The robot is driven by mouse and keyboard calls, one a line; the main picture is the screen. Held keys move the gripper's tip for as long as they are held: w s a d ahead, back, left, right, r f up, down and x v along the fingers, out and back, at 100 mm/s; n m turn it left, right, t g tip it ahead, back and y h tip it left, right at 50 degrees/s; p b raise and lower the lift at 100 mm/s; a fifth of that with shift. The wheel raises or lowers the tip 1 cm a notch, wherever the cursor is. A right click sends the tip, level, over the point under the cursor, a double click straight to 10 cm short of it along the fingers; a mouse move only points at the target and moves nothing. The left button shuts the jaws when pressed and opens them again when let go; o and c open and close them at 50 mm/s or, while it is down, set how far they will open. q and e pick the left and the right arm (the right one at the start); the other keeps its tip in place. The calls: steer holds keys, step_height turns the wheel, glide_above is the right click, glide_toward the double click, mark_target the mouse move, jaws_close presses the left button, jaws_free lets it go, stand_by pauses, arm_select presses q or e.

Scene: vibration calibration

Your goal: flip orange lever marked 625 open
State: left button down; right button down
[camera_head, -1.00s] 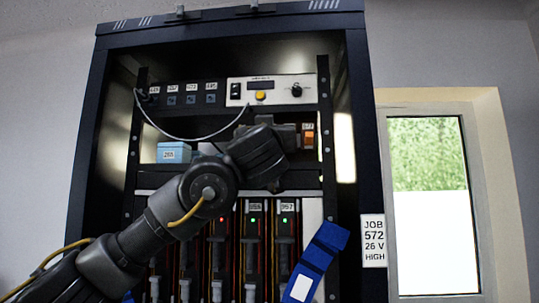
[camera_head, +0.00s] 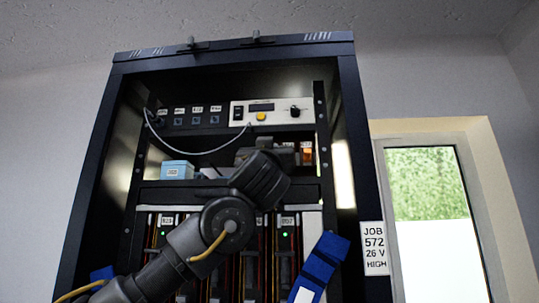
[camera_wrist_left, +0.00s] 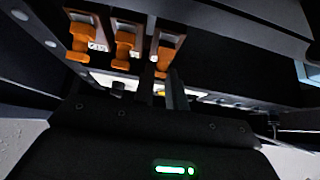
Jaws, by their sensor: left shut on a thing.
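Three orange levers stand in a row in the left wrist view: a left one (camera_wrist_left: 80,40), a middle one (camera_wrist_left: 122,40) and a right one (camera_wrist_left: 166,52). Their small white labels are too blurred to read, so I cannot tell which is 625. My left gripper (camera_wrist_left: 163,78) has its fingers at the lower end of the right lever and is shut on it. In the head view one orange lever (camera_head: 308,155) shows at the right end of the middle shelf. My left gripper (camera_head: 283,155) reaches in beside it and hides the other levers. My right gripper is not in view.
The levers sit in a dark rack cabinet (camera_head: 344,110). A white panel with a yellow button (camera_head: 261,116) is above, with a grey cable hanging from it. A light-blue box (camera_head: 176,170) stands left on the shelf. A blue piece (camera_head: 320,262) slants across the lower right.

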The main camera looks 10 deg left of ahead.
arm_select(q)
steer(key=shift+f, duration=0.1)
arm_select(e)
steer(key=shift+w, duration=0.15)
arm_select(q)
steer(key=c, duration=1.4)
jaws_free()
steer(key=shift+c, duration=0.2)
